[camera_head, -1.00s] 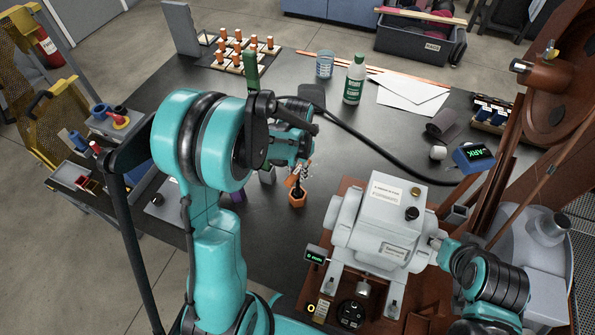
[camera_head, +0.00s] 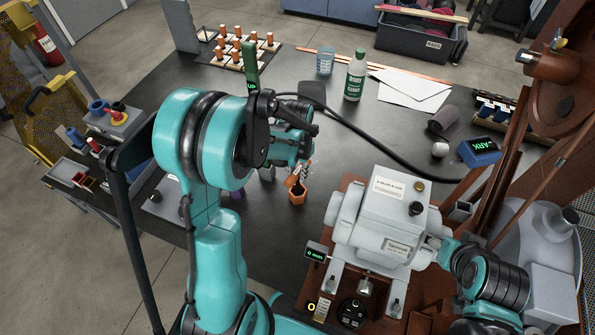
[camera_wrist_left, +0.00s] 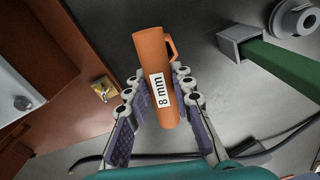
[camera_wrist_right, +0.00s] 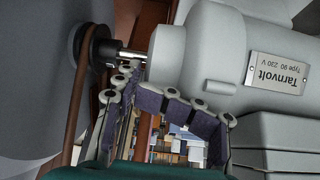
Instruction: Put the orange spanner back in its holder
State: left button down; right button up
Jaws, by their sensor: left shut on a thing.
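The orange spanner (camera_wrist_left: 153,55), a tube with a small side loop and an "8 mm" label, sits between the fingers of my left gripper (camera_wrist_left: 152,88), which is shut on it. In the head view an orange hexagonal part (camera_head: 297,198) with a dark mouth shows just beyond this gripper (camera_head: 300,168); I cannot tell whether it is the spanner's end or a separate holder. No holder is clearly identifiable. My right gripper (camera_wrist_right: 137,82) is beside the grey motor, by a metal shaft; its fingertips are close together and I cannot tell whether they grip.
The grey machine (camera_head: 375,220) stands right of the left gripper on a brown base. In the left wrist view a green bar (camera_wrist_left: 285,70) runs from a grey square socket (camera_wrist_left: 240,42). A black cable crosses the table (camera_head: 310,235). A green-labelled bottle (camera_head: 355,75) stands farther back.

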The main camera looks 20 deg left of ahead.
pick_arm(q)
jog(key=shift+f, duration=0.35)
pick_arm(e)
jog(key=shift+f, duration=0.35)
pick_arm(q)
jog(key=c, duration=1.2)
grip_release()
jog(key=shift+r, duration=0.1)
jog(key=shift+r, duration=3.95)
